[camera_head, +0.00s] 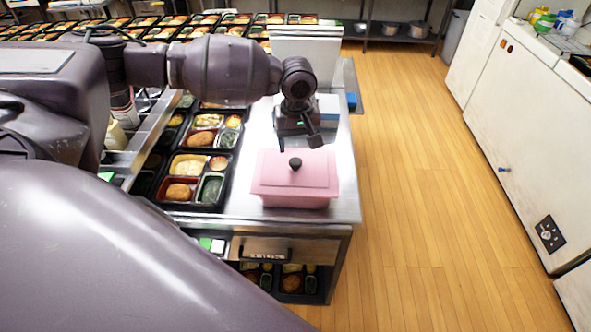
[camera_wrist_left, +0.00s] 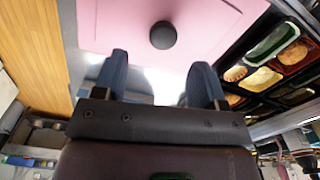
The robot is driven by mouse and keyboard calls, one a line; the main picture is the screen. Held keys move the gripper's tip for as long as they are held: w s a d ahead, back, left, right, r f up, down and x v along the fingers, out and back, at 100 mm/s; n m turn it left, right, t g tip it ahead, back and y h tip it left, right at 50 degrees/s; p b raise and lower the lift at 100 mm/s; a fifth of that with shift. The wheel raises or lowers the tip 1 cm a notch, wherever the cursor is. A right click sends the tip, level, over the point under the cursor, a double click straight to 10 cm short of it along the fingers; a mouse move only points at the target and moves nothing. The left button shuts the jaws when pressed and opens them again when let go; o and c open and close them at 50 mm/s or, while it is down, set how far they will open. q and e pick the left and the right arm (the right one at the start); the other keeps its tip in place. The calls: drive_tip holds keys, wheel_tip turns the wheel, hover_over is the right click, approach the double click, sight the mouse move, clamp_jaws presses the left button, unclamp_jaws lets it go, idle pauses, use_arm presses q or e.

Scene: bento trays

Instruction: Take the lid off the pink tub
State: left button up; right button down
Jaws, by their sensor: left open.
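The pink tub (camera_head: 297,200) stands on the steel counter near its front right corner. Its pink lid (camera_head: 318,172) is on it, with a round black knob (camera_head: 295,163) in the middle. My left gripper (camera_head: 301,147) is open and empty, just behind and above the lid. In the left wrist view the gripper (camera_wrist_left: 160,75) has its two fingers spread, with the knob (camera_wrist_left: 163,35) ahead of and between them, apart from both. The pink lid (camera_wrist_left: 115,22) fills the top of that view. My right gripper is not in view.
Black bento trays (camera_head: 192,178) with food stand left of the tub. A white upright panel (camera_head: 305,48) and a blue-and-white item stand behind the gripper. The steel counter (camera_head: 346,190) ends just right of the tub, with open wooden floor beyond.

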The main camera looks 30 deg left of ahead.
sight(296, 161)
use_arm(q)
drive_tip(key=f, duration=0.6)
drive_tip(key=shift+s+f, duration=0.25)
drive_tip(key=shift+f, duration=0.05)
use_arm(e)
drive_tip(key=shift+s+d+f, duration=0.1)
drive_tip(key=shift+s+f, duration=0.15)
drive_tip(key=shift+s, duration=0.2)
use_arm(q)
drive_tip(key=shift+c, duration=0.4)
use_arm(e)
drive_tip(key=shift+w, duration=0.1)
use_arm(q)
drive_tip(key=c, duration=0.9)
drive_tip(key=shift+c, duration=0.2)
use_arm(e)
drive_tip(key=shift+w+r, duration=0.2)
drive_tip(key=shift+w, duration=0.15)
